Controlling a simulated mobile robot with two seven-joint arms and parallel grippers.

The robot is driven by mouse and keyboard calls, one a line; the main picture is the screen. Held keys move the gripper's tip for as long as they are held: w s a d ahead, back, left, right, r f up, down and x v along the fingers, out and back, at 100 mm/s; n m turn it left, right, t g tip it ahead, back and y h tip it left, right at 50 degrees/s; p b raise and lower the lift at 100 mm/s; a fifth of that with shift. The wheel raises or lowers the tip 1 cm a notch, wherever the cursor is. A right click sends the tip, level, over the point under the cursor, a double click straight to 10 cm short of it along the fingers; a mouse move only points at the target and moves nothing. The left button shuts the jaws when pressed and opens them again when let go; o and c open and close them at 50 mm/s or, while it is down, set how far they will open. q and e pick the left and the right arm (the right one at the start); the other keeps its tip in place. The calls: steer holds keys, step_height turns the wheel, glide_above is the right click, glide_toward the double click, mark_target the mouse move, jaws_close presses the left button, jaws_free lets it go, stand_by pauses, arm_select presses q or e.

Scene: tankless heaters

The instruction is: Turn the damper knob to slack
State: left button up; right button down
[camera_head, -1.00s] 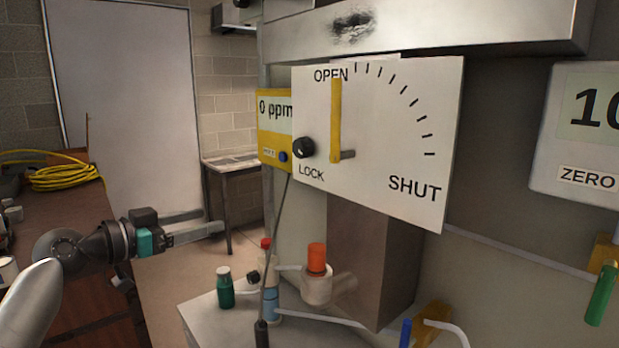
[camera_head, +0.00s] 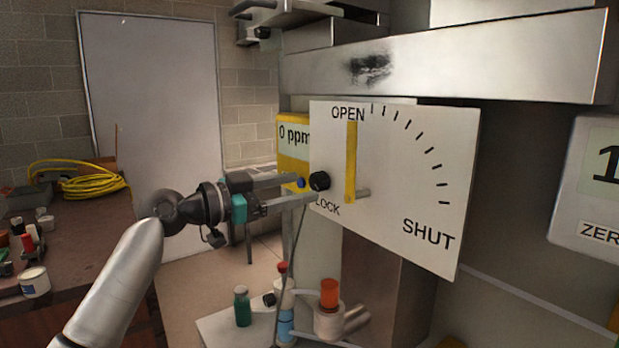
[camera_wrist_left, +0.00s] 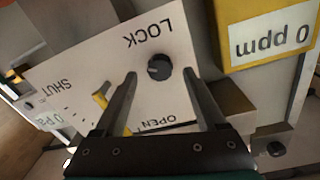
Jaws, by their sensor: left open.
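The black damper knob (camera_head: 319,181) sits at the left edge of the white dial plate (camera_head: 400,215), above the word LOCK. A yellow pointer lever (camera_head: 351,162) on the plate stands upright, pointing at OPEN. My left gripper (camera_head: 304,188) is open and empty, its fingers pointing right at the knob. In the left wrist view, the knob (camera_wrist_left: 159,67) shows beyond and between the open fingertips (camera_wrist_left: 158,78); I cannot tell whether they touch it. Knob markings are too small to read. My right gripper is not in view.
A yellow meter (camera_head: 293,150) reading 0 ppm is close behind my left gripper. A steel beam (camera_head: 450,60) runs above the plate. Below stand an orange-capped fitting (camera_head: 329,293) and a green bottle (camera_head: 242,306). A bench (camera_head: 75,235) with yellow cable (camera_head: 85,182) is at left.

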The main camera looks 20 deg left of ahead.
mark_target(314, 184)
arm_select(q)
steer(key=shift+x, duration=1.8)
jaws_close()
